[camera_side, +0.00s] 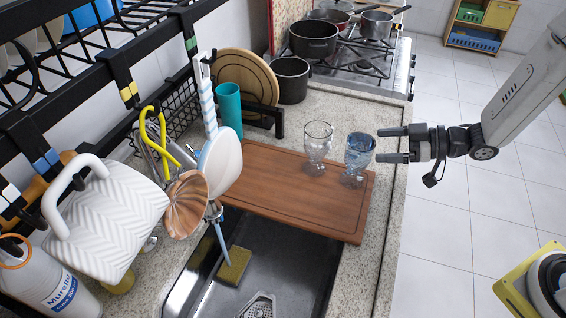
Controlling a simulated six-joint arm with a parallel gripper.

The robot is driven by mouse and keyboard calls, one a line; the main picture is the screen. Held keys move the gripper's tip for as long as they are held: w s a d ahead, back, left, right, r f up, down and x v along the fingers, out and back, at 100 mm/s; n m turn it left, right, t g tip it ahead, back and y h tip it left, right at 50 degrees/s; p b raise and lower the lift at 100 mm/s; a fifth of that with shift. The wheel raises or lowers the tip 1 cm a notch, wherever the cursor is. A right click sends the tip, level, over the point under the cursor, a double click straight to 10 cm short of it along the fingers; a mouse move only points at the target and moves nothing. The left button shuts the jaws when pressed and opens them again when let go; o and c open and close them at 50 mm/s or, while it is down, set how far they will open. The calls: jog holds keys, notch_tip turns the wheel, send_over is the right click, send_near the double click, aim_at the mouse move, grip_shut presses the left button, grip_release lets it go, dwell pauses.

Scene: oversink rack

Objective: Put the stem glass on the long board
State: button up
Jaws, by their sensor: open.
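A clear stem glass (318,142) stands upright toward the back right of the long brown wooden board (270,190). A second glass, bluish and also with a short stem (358,152), stands upright at the board's right end, its foot seeming to rest on the board. My gripper (381,145) is open and empty, coming in level from the right. Its two fingertips are just right of the bluish glass's bowl. I cannot tell whether they touch it.
The board lies across the sink (280,272), which holds a sponge (233,266). A white pitcher (110,220), copper cup (187,204) and white pan-like utensil (219,165) crowd the left. A teal cup (229,108) and dark pot (291,80) stand behind. The board's front is clear.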

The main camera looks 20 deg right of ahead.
jog(key=v, duration=0.6)
jog(key=shift+s+d, duration=0.15)
jog(key=shift+s, duration=0.05)
jog(key=shift+r, duration=0.1)
jog(key=shift+w, duration=0.15)
dwell(0.4)
jog(key=w+d+f+m+g+h, duration=0.15)
jog(key=d+m+h, duration=0.35)
jog(key=h, duration=0.5)
jog(key=s+a+m+g+h, duration=0.1)
jog(key=s+a+m+g, duration=0.2)
jog(key=s, duration=0.5)
jog(key=shift+f+m+g, duration=0.2)
jog(key=shift+m+g, duration=0.7)
jog(key=shift+g, duration=0.25)
